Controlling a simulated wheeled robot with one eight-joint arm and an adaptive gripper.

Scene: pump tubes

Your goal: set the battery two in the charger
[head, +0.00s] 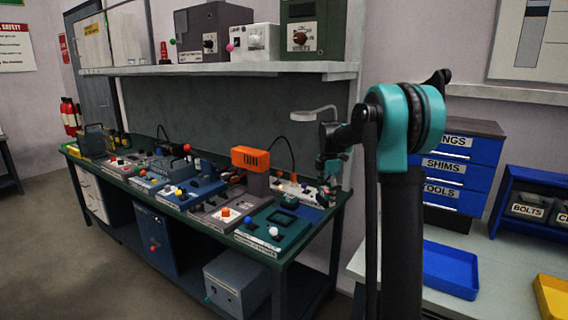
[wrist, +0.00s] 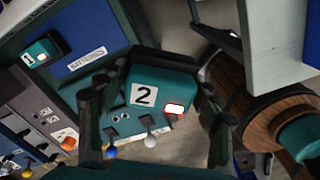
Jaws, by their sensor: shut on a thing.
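Battery two (wrist: 146,94), a teal block with a white "2" label and a small red-edged white patch, is between the fingers of my gripper (wrist: 158,112) in the wrist view. My gripper is shut on it. In the head view my gripper (head: 330,168) is over the right end of the green bench, small and dark, and the battery cannot be made out clearly. I cannot tell for certain which device is the charger; a dark green panel (head: 262,222) with a recess and a white knob lies at the bench's front right.
Battery one (wrist: 40,50) lies on a blue tray labelled "BATTERIES" (wrist: 88,62). An orange-topped device (head: 250,158) and several knobbed panels crowd the bench. A shelf (head: 220,69) runs above. A side table with a blue tray (head: 450,268) stands at right.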

